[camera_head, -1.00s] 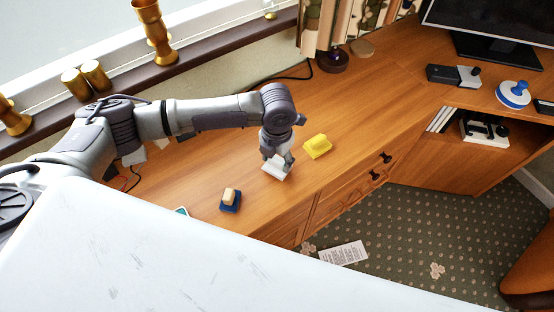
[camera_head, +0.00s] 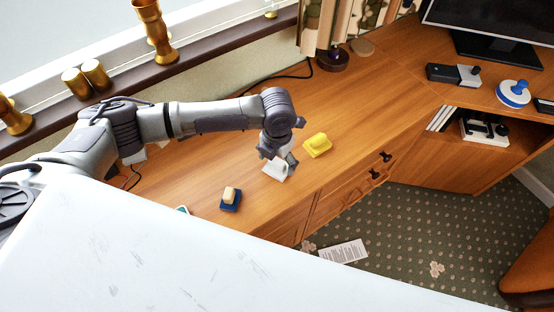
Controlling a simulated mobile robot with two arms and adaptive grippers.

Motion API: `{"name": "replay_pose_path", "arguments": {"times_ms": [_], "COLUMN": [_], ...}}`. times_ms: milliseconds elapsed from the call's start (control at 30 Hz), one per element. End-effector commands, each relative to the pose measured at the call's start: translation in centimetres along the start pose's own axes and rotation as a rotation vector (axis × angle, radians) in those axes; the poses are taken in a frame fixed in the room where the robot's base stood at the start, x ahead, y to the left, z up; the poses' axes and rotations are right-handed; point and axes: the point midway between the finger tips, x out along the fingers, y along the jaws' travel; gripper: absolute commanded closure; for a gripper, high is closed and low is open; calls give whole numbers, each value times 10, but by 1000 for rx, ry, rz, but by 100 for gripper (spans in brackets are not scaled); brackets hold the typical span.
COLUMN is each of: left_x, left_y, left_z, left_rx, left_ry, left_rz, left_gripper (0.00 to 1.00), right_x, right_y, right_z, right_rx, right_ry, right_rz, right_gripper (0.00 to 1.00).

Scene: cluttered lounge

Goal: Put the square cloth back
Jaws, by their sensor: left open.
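A small white square cloth (camera_head: 274,172) lies on the wooden cabinet top (camera_head: 220,160), with a raised or bunched part near my gripper. My left gripper (camera_head: 280,162) points down at it with its jaws open. The fingers cover part of the cloth, and I cannot tell whether they touch it. My right gripper is not in view.
A yellow block-like item (camera_head: 317,145) lies just right of the gripper. A blue item with a tan top (camera_head: 231,198) lies to the front left. A monitor (camera_head: 495,28) and a blue-and-white round object (camera_head: 513,93) stand at the right. Bare wood lies behind the gripper.

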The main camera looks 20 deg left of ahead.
Motion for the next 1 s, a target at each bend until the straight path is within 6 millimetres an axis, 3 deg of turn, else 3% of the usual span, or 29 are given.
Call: {"name": "replay_pose_path", "arguments": {"times_ms": [400,600,1000], "left_x": [-80,-109,-117], "left_y": [0,0,0], "left_z": [2,1,0], "left_rx": [0,-1,-2], "left_ry": [-5,-4,-1], "left_rz": [-1,-1,-1], "left_gripper": [18,18,18], "right_x": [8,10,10], "right_y": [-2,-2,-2], "right_z": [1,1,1], "right_rx": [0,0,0], "right_ry": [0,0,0], "right_rz": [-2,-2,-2], "right_gripper": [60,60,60]}}
